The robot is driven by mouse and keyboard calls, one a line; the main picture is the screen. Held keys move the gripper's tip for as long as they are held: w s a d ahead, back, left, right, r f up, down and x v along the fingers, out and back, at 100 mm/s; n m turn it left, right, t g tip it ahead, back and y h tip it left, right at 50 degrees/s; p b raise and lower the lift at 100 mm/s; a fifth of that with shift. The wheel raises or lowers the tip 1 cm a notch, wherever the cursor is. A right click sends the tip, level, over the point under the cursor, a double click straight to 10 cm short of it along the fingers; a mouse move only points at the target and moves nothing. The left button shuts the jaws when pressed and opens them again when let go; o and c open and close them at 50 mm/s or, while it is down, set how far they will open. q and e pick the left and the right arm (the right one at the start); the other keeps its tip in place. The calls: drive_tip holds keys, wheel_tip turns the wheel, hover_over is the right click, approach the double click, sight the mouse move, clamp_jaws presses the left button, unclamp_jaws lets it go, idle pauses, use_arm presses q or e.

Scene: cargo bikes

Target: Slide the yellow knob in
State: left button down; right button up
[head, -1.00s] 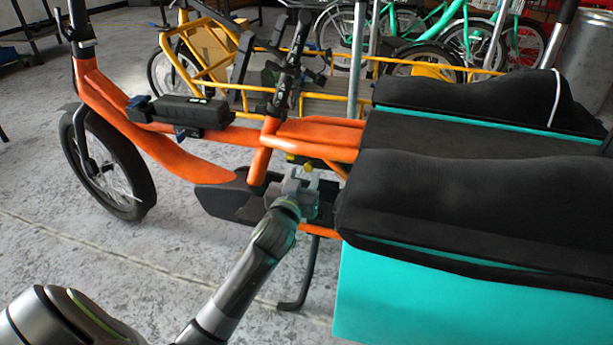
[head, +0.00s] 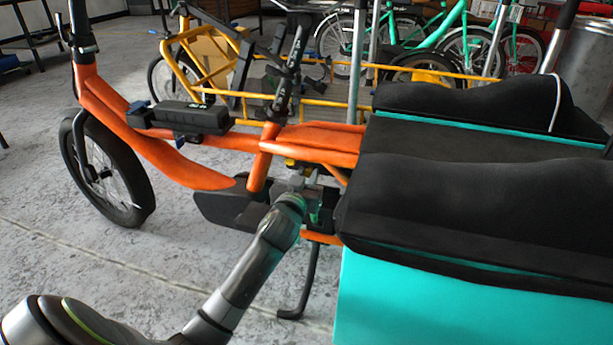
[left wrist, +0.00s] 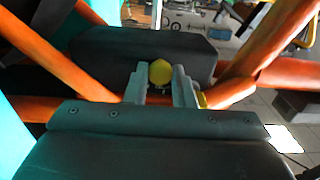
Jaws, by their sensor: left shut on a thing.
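The yellow knob (left wrist: 160,71) shows in the left wrist view between the two grey fingers of my left gripper (left wrist: 162,85), which is shut on it. A second small yellow part (left wrist: 201,100) shows just right of the right finger. In the head view my left gripper (head: 304,182) is at the orange cargo bike's frame (head: 262,160), below the top tube and left of the turquoise box. A small yellow spot (head: 290,162) shows above it there. The knob's shaft and seat are mostly hidden. My right gripper is in neither view.
The turquoise box (head: 430,310) with black cushions (head: 450,205) stands close to the right of my gripper. The kickstand (head: 300,290) hangs below. Orange tubes frame both sides in the wrist view. A yellow bike (head: 205,55) stands behind. The floor at left is clear.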

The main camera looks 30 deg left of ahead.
sight(328, 170)
use_arm(q)
drive_tip(key=shift+w+d, duration=0.25)
drive_tip(key=shift+d, duration=0.8)
drive_tip(key=shift+w+d, duration=0.2)
drive_tip(key=shift+d, duration=0.8)
drive_tip(key=c, duration=1.7)
unclamp_jaws()
drive_tip(key=o, duration=0.5)
drive_tip(key=shift+d, duration=0.2)
drive_tip(key=shift+c, duration=0.2)
drive_tip(key=shift+s+p, duration=0.1)
drive_tip(key=shift+p, duration=0.2)
